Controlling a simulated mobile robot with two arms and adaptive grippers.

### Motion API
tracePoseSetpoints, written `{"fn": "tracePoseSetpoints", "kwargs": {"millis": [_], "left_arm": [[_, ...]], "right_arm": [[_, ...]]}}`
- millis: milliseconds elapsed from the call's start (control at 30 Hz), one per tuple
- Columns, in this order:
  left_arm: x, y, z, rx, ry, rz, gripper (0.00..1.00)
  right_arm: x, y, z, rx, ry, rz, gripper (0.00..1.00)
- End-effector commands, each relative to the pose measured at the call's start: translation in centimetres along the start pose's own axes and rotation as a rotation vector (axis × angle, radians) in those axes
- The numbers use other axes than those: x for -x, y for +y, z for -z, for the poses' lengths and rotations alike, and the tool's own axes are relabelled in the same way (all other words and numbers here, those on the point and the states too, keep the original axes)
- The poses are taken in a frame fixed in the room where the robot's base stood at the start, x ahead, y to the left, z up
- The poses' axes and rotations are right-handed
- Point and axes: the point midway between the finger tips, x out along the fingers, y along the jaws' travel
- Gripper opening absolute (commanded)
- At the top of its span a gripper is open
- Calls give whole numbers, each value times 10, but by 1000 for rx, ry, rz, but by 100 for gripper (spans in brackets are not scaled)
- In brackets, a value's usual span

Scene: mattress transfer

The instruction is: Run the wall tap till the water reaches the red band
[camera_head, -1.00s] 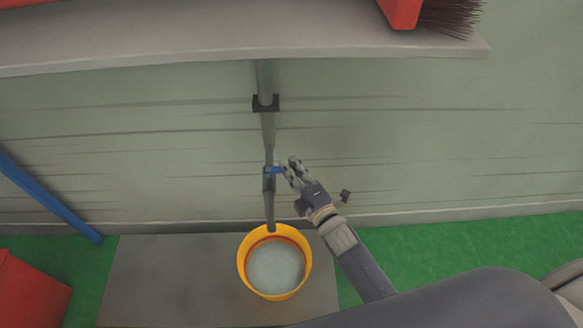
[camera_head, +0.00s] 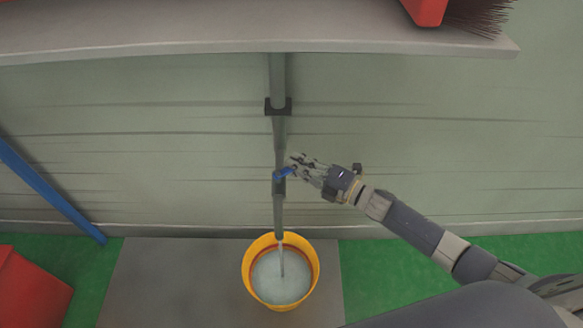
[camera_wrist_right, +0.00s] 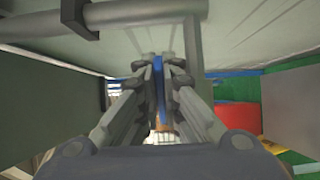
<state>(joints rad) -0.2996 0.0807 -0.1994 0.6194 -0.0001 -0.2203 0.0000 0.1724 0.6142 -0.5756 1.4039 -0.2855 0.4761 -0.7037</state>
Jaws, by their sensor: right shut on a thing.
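The wall tap is a grey pipe (camera_head: 279,215) running down the wall, with a blue handle (camera_head: 284,173). My right gripper (camera_head: 296,165) is shut on the handle, coming from its right side. In the right wrist view the blue handle (camera_wrist_right: 159,85) shows between the two fingers (camera_wrist_right: 161,100). A thin stream of water (camera_head: 282,262) falls from the pipe's end into a yellow bucket (camera_head: 248,268). Pale water (camera_head: 268,284) stands in the bucket. The red band (camera_head: 313,262) shows on the inner wall just above the water. My left gripper is not in view.
The bucket stands on a grey slab (camera_head: 150,285) on green floor (camera_head: 400,260). A grey shelf (camera_head: 180,35) juts out above. A blue pole (camera_head: 50,190) leans at the left, near a red box (camera_head: 30,295). A brush (camera_head: 475,14) lies on the shelf.

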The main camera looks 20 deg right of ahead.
Motion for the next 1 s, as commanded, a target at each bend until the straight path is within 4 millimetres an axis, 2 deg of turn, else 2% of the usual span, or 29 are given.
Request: {"fn": "tracePoseSetpoints", "kwargs": {"millis": [533, 633, 1000], "left_arm": [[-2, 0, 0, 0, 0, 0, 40], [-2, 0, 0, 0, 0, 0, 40], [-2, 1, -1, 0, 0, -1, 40]], "right_arm": [[6, -2, -4, 0, 16, 4, 0], [6, -2, -4, -1, 16, 3, 26], [7, -1, -4, 0, 16, 1, 27]]}}
